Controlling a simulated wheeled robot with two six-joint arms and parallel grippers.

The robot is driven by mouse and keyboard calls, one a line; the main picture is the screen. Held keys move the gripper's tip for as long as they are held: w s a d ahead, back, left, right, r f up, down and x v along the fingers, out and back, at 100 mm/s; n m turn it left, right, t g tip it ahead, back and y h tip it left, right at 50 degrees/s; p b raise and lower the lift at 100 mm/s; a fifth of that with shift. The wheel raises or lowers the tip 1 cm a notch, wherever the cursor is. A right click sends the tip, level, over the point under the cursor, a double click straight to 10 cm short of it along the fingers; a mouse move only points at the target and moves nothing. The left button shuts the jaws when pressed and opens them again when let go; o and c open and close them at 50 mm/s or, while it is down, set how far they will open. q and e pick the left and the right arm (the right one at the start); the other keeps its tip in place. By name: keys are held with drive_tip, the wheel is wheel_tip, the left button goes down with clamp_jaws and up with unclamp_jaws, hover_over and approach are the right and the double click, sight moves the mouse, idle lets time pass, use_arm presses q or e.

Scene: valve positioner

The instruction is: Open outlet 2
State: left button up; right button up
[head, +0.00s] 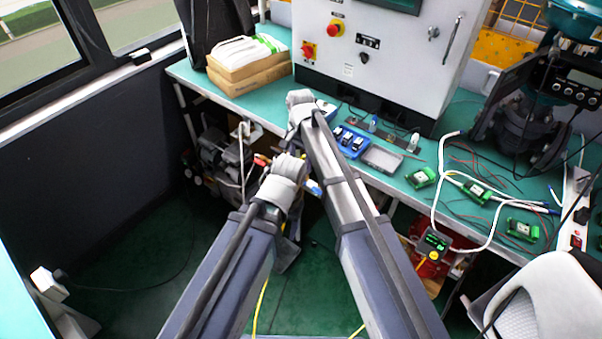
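I see nothing marked as outlet 2. A red device with a small green-lit display (433,241) stands below the front edge of the bench, right of my arms. I cannot tell whether it has to do with the outlets. My two arms come up from the bottom middle. The left one bends at a grey joint in front of the bench, the right one at a grey joint over the bench edge. Neither gripper can be made out; the parts beyond these joints are hidden behind my arms.
A green-topped bench (470,228) runs from upper left to right. It carries a cardboard box (249,74), a grey control cabinet (390,58), a blue tray (349,141), several green circuit boards (420,177) and loose cables. A white chair (545,303) stands lower right. The floor at left is mostly clear.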

drive_tip(key=shift+f, duration=0.15)
wheel_tip(320, 180, down, 8)
drive_tip(key=b, duration=0.8)
drive_tip(key=shift+r, duration=0.2)
